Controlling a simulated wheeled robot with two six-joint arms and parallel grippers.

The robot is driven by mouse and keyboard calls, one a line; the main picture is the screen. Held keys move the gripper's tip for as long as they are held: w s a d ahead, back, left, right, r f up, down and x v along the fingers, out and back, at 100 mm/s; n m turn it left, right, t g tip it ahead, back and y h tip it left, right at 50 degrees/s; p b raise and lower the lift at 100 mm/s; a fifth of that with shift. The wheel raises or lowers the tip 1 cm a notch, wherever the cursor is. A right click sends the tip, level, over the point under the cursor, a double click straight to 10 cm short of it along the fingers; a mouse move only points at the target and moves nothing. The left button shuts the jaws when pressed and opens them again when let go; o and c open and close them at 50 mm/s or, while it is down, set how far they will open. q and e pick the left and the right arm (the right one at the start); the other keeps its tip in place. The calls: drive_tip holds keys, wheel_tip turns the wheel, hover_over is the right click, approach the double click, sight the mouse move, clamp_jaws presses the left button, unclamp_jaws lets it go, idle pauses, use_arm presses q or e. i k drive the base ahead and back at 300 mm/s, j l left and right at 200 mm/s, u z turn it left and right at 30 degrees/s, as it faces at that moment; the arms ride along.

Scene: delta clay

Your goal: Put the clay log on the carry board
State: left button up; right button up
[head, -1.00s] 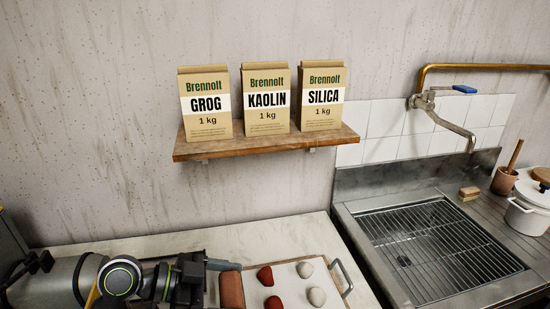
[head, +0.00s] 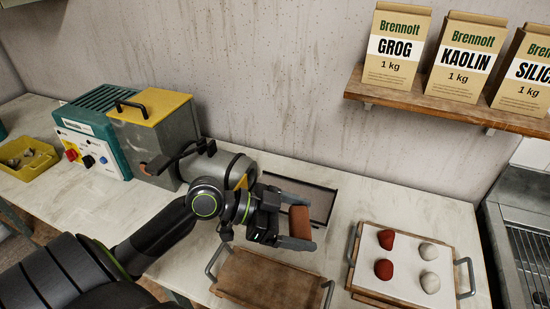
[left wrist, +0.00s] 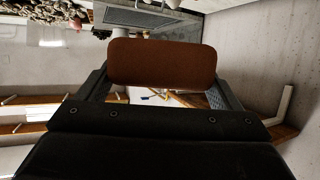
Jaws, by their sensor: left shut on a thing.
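The clay log (head: 300,221) is a short reddish-brown bar. My left gripper (head: 292,224) is shut on it and holds it up near the back right edge of an empty wooden board (head: 265,279) with a metal handle at each end. In the left wrist view the log (left wrist: 162,63) spans the space between the two fingers. A second handled board (head: 365,292), at the right, has a white sheet with two red and two pale clay lumps on it. The exact gap between log and board is hard to tell. My right gripper is not in view.
A dark-framed flat tray (head: 318,192) lies behind the log. A teal and yellow machine (head: 155,112) and a yellow bin (head: 24,160) stand at the left. A shelf (head: 425,99) with paper bags is above right. A sink (head: 525,250) is at the far right.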

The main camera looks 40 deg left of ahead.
sight(242, 275)
drive_tip(key=l, duration=0.7)
drive_tip(key=i+l, duration=0.15)
drive_tip(key=l, duration=0.55)
drive_tip(key=l+u, duration=0.15)
drive_tip(key=u, duration=0.25)
drive_tip(key=l+u, duration=0.1)
drive_tip(key=u, duration=0.3)
drive_tip(key=l+u, duration=0.15)
drive_tip(key=u, duration=0.25)
